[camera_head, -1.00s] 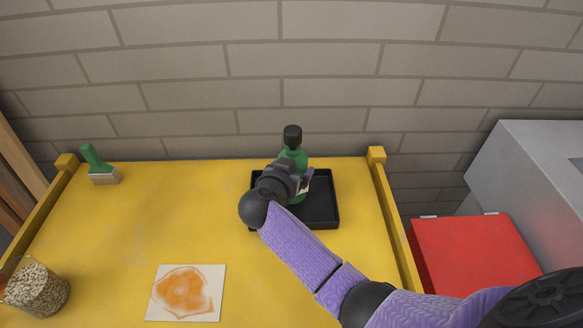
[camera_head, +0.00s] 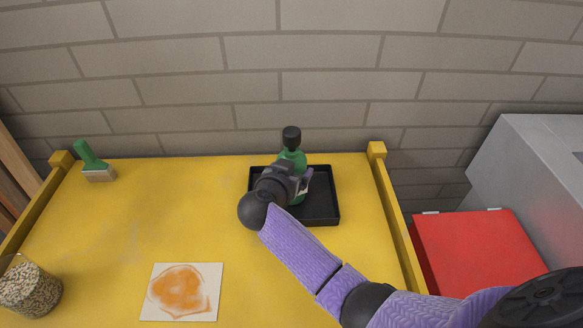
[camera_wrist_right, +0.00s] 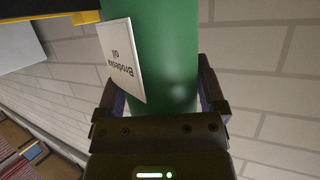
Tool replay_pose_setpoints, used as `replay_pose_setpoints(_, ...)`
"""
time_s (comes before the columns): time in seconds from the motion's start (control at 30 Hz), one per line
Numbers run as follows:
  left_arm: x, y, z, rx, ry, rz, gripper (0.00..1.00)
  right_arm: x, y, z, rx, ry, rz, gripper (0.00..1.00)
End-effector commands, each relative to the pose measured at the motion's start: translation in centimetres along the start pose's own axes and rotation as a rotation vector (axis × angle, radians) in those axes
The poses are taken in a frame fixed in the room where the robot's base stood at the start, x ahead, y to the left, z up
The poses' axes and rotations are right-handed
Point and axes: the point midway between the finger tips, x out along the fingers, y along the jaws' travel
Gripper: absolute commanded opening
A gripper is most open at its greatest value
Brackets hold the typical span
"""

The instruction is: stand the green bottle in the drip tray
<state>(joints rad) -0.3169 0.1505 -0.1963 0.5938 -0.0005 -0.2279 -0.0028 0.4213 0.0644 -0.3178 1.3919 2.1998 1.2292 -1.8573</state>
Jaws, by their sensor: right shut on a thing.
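The green bottle (camera_head: 294,157) with a black cap stands upright at the black drip tray (camera_head: 325,207), over its left back part. I cannot tell whether its base touches the tray floor, as my gripper hides it. My right gripper (camera_head: 302,181) is shut around the bottle's body. In the right wrist view the green bottle (camera_wrist_right: 168,50) fills the space between the fingers of my right gripper (camera_wrist_right: 162,95), with a white label facing left. My left gripper is not in view.
The yellow table (camera_head: 110,235) has raised edges at its sides. A green-handled brush (camera_head: 95,163), a jar of grain (camera_head: 30,290) and a stained card (camera_head: 182,292) lie to the left. A red box (camera_head: 475,250) and grey cabinet (camera_head: 535,190) stand at the right.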

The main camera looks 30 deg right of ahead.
Motion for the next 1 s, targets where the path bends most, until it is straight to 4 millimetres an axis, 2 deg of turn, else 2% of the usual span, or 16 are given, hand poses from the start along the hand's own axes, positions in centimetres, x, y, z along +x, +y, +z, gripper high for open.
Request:
replay_pose_setpoints(0.23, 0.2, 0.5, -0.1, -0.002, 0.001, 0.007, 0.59, 0.2, 0.0, 0.5, 0.001, 0.000, -0.001, 0.00)
replay_pose_setpoints(0.27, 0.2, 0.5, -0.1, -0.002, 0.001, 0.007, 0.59, 0.2, 0.0, 0.4, 0.001, 0.001, -0.001, 0.96)
replay_pose_setpoints(0.3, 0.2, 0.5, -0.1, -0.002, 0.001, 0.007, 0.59, 0.2, 0.0, 0.4, 0.001, 0.001, -0.001, 1.00)
replay_pose_setpoints(0.5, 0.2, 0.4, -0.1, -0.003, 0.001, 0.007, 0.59, 0.2, 0.0, 0.5, 0.000, -0.001, 0.000, 1.00)
replay_pose_setpoints(0.57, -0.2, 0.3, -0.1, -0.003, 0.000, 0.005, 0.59, -0.4, 0.0, 0.3, 0.001, -0.002, -0.001, 1.00)
replay_pose_setpoints(0.83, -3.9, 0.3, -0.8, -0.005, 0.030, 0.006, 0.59, -7.0, -0.1, -0.1, 0.002, -0.003, -0.004, 1.00)
replay_pose_setpoints(1.0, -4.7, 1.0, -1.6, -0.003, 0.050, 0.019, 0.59, -9.5, 0.0, 0.2, 0.001, -0.001, -0.002, 1.00)
